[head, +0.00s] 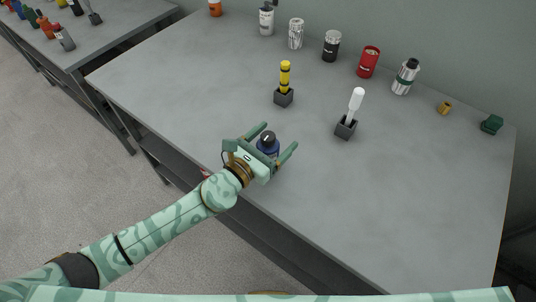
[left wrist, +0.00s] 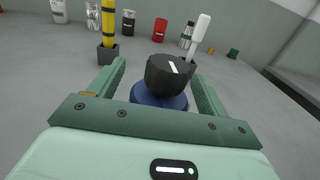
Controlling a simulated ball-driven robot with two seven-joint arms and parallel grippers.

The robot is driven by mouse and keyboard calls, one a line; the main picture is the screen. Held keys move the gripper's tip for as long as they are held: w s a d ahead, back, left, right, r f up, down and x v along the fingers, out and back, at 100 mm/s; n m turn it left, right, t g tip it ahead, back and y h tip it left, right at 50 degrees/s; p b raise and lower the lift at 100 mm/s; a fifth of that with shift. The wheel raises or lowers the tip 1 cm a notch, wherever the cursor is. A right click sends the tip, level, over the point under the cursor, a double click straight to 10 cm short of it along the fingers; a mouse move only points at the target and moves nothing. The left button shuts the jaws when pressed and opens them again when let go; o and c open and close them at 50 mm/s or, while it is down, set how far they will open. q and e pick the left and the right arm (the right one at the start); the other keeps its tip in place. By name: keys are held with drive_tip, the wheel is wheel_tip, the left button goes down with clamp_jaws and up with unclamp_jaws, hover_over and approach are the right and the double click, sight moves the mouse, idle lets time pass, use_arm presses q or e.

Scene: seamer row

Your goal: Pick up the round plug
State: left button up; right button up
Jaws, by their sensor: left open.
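A round dark blue piece with a black knob on top (head: 268,140) stands upright near the table's front edge. The knob bears a white line, and the piece also shows in the left wrist view (left wrist: 168,74). The frames do not settle whether this is the round plug. My left gripper (head: 279,137) is open, with one finger on each side of this piece. In the left wrist view the black knob stands between the fingers (left wrist: 160,72), with the blue base partly hidden by my gripper. Contact cannot be told. My right gripper is out of view.
A yellow-and-black rod (head: 285,76) and a white-topped rod (head: 356,100) stand in dark blocks beyond my gripper. Several cans and bottles line the back, including a red can (head: 368,61). A small brass piece (head: 444,107) and a green block (head: 492,124) lie right. The grey table's right front is clear.

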use_arm(q)
drive_tip(key=c, duration=1.1)
